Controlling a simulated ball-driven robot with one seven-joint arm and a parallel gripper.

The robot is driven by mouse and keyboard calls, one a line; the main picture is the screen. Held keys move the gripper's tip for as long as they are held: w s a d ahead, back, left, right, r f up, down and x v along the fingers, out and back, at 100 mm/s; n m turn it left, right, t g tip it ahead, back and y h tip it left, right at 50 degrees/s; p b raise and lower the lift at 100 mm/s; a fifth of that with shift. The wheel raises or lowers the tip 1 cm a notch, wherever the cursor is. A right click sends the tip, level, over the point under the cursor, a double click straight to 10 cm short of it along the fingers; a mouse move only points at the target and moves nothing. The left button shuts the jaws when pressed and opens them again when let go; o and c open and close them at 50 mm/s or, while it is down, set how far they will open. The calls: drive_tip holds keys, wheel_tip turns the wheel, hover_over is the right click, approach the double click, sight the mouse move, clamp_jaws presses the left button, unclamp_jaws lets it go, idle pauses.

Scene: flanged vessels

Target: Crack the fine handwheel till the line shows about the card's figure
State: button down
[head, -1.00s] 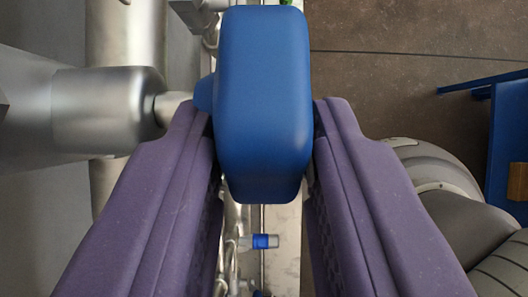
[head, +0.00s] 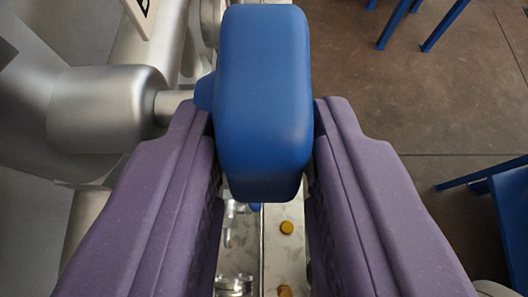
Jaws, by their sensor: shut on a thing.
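A blue rounded handwheel or handle (head: 262,100) fills the middle of the head view. It sits on a short metal stem (head: 172,106) that comes from a grey metal body (head: 105,110) on the left. My gripper (head: 262,140) is shut on the blue handle, with one purple finger against each side. I cannot tell from this view whether it is the fine handwheel. The card's figure and any line reading are not in view.
Silver pipes (head: 150,42) run along the left, with part of a white plate bearing a black mark (head: 141,14) at the top. Below lies a metal ledge (head: 284,262) with yellow caps (head: 287,227). Blue frame legs (head: 395,25) stand on brown floor at right.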

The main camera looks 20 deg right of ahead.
drive_tip(key=shift+f, duration=0.1)
drive_tip(key=c, duration=1.2)
unclamp_jaws()
drive_tip(key=p+v, duration=0.1)
drive_tip(key=v, duration=0.7)
drive_tip(key=shift+w, duration=0.1)
